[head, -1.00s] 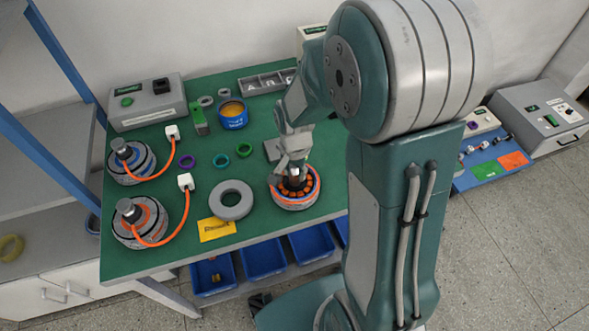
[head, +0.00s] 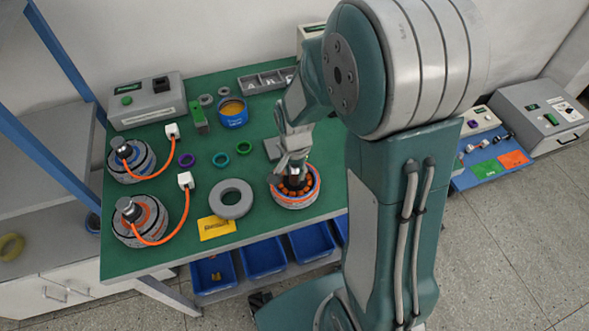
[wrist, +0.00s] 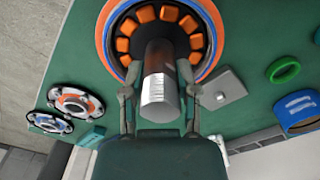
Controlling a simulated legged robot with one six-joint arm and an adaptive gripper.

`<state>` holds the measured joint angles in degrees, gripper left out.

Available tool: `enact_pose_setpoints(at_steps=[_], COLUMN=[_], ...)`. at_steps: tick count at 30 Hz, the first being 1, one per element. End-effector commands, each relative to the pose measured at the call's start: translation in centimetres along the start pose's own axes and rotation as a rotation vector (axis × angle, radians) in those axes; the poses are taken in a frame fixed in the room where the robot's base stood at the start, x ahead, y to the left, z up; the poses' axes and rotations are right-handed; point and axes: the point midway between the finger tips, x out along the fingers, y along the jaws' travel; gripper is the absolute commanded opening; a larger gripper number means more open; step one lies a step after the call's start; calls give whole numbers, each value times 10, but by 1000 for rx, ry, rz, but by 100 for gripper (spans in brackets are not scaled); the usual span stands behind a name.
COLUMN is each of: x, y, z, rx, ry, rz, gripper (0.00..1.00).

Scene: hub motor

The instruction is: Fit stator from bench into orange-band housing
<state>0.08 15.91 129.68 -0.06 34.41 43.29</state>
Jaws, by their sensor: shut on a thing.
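The stator (head: 293,187) has a ring of orange coils and an upright silver shaft. In the wrist view the stator (wrist: 194,42) lies inside the ring of the orange-band housing (wrist: 101,32), which has a blue inner edge. The housing (head: 297,204) stands on the green bench near its front edge. My gripper (head: 294,164) is above the housing, and in the wrist view its fingers (wrist: 159,98) are shut around the stator's shaft. The shaft and fingers hide part of the coils. I cannot tell how deep the stator sits.
Two motors with orange cables (head: 138,221) (head: 130,160) stand at the bench's left. A grey ring (head: 232,199) and a yellow card (head: 216,227) lie left of the housing. A grey plate (wrist: 222,89) lies close by. Blue bins (head: 262,257) hang below the front edge.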

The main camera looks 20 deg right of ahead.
Motion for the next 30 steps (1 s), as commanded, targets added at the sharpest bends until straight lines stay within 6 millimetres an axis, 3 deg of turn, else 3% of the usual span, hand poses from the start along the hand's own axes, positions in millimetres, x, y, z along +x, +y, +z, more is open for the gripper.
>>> enact_pose_setpoints(at_steps=[11, 12, 14, 26, 30], x=[0, 0, 0, -1, -13], y=[0, 0, 0, 0, -1], z=[0, 0, 0, 0, 0], rx=[0, 0, 0, 0, 0], ry=[1, 1, 1, -1, 2], rz=[-1, -1, -1, 1, -2], gripper=[0, 53, 80, 80, 80])
